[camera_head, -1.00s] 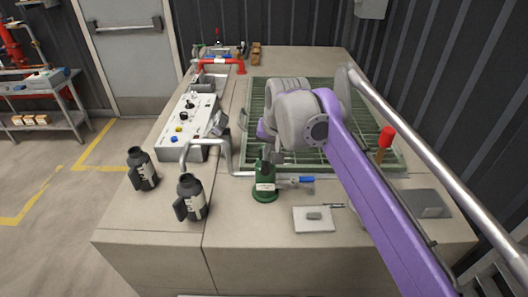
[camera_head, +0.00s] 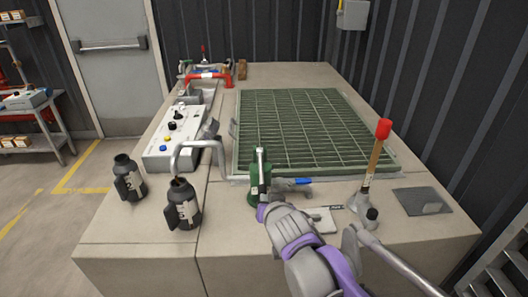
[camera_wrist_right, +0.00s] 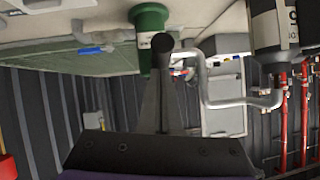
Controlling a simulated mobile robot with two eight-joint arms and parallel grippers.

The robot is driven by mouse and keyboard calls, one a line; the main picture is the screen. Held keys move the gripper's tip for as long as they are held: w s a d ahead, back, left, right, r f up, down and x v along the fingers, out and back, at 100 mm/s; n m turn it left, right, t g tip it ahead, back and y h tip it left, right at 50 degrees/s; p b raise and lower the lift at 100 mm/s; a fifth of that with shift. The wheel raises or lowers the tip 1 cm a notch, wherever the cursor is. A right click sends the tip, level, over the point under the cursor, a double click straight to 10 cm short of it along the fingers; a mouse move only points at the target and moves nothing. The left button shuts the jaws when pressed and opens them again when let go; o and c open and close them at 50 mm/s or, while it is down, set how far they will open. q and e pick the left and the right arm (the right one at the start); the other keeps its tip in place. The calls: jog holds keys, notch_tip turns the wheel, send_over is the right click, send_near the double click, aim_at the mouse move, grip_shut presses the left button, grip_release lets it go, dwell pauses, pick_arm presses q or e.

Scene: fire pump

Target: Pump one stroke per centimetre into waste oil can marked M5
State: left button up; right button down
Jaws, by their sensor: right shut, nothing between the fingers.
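Two dark cans with pale labels stand at the left front, a left one (camera_head: 128,180) and a right one (camera_head: 184,208); I cannot read M5 on either. A bent grey pipe (camera_head: 200,144) ends over the right can's mouth. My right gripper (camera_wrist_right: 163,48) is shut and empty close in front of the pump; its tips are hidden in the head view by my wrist. The pump (camera_wrist_right: 150,22) shows behind it. My left gripper is not in view.
A white control box (camera_head: 182,135) with knobs stands at the left. A green grating (camera_head: 300,130) fills the back. The front left corner is clear.

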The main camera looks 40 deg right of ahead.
jog(key=f, duration=0.2)
jog(key=f+b, duration=0.1)
jog(key=shift+w+d+f, duration=0.15)
jog(key=shift+w+f, duration=0.05)
jog(key=shift+w, duration=0.1)
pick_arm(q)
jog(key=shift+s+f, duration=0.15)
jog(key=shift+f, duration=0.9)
pick_arm(e)
jog(key=shift+s+f, duration=0.2)
jog(key=shift+f, duration=0.15)
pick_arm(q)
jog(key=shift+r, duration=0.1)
